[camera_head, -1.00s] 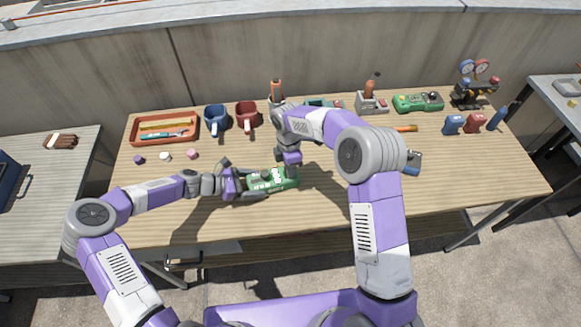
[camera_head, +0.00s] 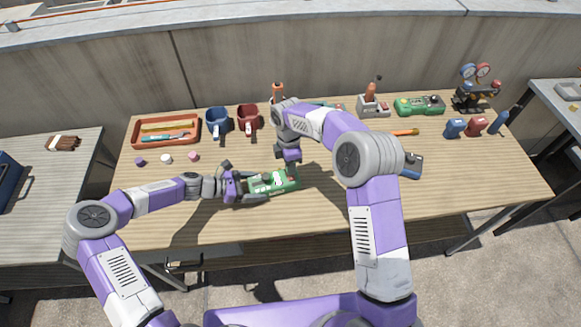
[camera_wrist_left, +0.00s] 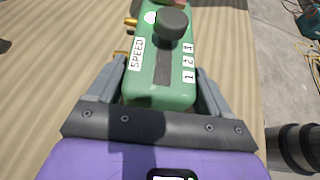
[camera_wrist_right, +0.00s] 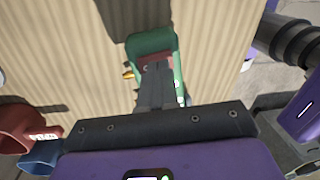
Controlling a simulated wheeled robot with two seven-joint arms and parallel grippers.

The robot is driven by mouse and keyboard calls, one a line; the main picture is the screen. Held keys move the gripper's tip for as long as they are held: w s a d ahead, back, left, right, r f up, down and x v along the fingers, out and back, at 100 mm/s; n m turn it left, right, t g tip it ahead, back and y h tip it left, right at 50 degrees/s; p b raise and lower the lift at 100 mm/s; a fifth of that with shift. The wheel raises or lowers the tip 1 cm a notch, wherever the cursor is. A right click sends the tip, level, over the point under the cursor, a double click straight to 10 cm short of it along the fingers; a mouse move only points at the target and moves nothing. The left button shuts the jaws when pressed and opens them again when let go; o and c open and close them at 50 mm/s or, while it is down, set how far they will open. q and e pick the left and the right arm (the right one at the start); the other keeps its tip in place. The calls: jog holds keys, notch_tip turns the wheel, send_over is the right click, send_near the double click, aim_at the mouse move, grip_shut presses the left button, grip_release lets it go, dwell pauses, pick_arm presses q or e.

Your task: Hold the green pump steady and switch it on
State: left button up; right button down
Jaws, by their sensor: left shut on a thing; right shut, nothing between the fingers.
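The green pump (camera_head: 275,183) lies on the wooden table in front of me. In the left wrist view the pump (camera_wrist_left: 180,92) shows a SPEED label, a dark grey knob (camera_wrist_left: 172,25), a dark slot and number labels. My left gripper (camera_head: 248,184) is shut on its near end, with one finger (camera_wrist_left: 100,95) along each side. My right gripper (camera_head: 292,171) is shut and empty, pointing down at the pump's far end. In the right wrist view its closed fingers (camera_wrist_right: 155,82) hide part of the pump (camera_wrist_right: 150,42); I cannot tell whether they touch it.
Another green device (camera_head: 420,106) and a gauge set (camera_head: 472,90) stand at the back right. The table's front right is clear.

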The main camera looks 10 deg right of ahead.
aim_at(292, 178)
notch_tip(292, 178, up, 13)
jog(key=s, duration=0.1)
jog(key=shift+s+d, duration=0.15)
jog(key=shift+s, duration=0.15)
pick_arm(q)
jog(key=o, duration=0.9)
jog(key=p+v, duration=0.3)
jog(key=v, duration=0.5)
jog(key=shift+d+p, duration=0.1)
jog(key=shift+p, duration=0.2)
jog(key=shift+s+a+r, duration=0.1)
jog(key=shift+a+r, duration=0.15)
jog(key=shift+a, duration=0.35)
pick_arm(e)
jog(key=shift+r, duration=2)
jog(key=shift+r, duration=0.1)
